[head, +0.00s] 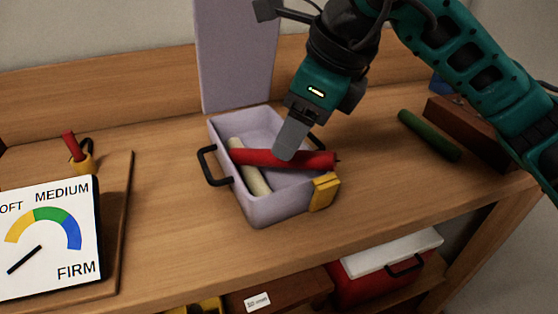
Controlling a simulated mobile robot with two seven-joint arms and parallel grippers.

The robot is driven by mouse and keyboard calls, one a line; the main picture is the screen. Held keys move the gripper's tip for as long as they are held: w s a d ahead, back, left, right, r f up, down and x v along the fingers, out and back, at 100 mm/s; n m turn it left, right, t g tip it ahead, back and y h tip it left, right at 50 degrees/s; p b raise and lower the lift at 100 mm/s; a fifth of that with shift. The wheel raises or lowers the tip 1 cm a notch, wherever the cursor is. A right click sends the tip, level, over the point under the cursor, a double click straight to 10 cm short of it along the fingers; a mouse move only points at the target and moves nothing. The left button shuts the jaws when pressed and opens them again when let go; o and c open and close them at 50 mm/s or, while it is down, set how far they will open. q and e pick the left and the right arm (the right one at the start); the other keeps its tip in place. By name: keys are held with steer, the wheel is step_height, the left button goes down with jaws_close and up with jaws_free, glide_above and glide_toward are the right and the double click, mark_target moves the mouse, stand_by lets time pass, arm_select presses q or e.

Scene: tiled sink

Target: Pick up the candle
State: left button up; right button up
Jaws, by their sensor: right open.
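A red candle (315,160) lies across a lavender box (262,212) with its right end by the box's right side. A cream candle (257,181) lies inside, partly under the red one. My right gripper (290,141) comes down from above, with its grey finger over the middle of the red candle. It is open; whether it touches the candle cannot be told. A green candle (428,135) lies on the bench at right. Another red candle (72,147) stands in a small yellow holder (83,160) at left. My left gripper is not in view.
The box's lavender lid (236,55) stands upright behind it; black handles and a yellow latch (325,191) stick out. A gauge panel (46,240) with its needle below SOFT is at left. A brown block (467,130) is at right.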

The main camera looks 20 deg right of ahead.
steer(key=shift+w+d+b+x, duration=0.15)
steer(key=shift+b+x, duration=0.15)
steer(key=shift+x, duration=1.25)
steer(key=shift+w+d+b+x, duration=0.1)
steer(key=shift+d+b+x, duration=0.15)
steer(key=shift+x, duration=1.35)
steer(key=shift+c, duration=0.3)
jaws_close()
